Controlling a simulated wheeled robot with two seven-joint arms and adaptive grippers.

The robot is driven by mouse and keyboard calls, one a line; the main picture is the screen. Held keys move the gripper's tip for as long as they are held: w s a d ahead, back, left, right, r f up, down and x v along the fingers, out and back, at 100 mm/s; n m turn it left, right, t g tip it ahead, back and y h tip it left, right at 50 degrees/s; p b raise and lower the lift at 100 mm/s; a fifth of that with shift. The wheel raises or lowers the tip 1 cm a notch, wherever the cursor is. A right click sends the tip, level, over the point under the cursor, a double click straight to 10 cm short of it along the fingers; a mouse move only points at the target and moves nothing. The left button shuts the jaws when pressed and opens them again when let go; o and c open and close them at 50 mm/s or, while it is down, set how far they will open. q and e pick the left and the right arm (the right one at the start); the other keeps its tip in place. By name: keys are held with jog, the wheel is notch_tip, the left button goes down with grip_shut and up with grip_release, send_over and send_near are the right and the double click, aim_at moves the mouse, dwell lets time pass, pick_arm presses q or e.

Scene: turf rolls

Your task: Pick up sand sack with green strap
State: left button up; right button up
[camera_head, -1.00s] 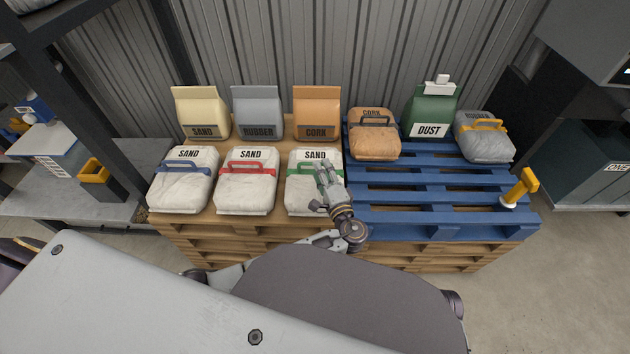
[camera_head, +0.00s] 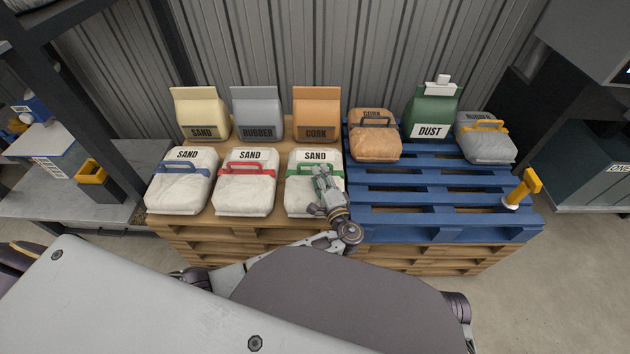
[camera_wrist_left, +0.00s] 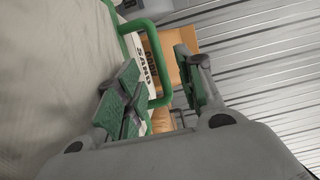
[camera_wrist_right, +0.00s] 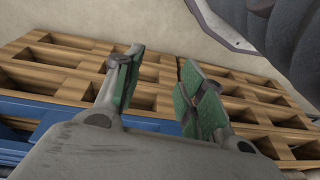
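The white sand sack with the green strap (camera_head: 299,195) stands at the right end of the front row on the wooden pallet. My left gripper (camera_head: 321,173) is over its front right part, at the strap, and hides some of both. In the left wrist view the green strap (camera_wrist_left: 165,75) shows as a loop between the two parted fingers of my left gripper (camera_wrist_left: 157,62), and the sack's pale side (camera_wrist_left: 50,80) fills the left. My right gripper (camera_wrist_right: 163,70) is open and empty in the right wrist view, with pallets beyond it.
Sand sacks with a red strap (camera_head: 246,190) and a blue strap (camera_head: 180,190) stand to the left. Upright bags, including the orange cork bag (camera_head: 316,108), stand behind. The blue pallet (camera_head: 430,200) to the right is mostly bare in front, with a yellow-handled tool (camera_head: 524,188).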

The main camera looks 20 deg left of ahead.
pick_arm(q)
jog(key=x, duration=0.5)
jog(key=shift+b, duration=0.4)
jog(key=shift+w+a, duration=0.2)
jog(key=shift+w, duration=0.1)
pick_arm(e)
jog(key=shift+w+a+r, duration=0.1)
jog(key=shift+w+r, duration=0.15)
jog(key=shift+r, duration=0.55)
pick_arm(q)
grip_shut()
pick_arm(e)
jog(key=shift+s+f, duration=0.1)
pick_arm(q)
jog(key=shift+w+r, duration=0.15)
jog(key=shift+r, duration=0.1)
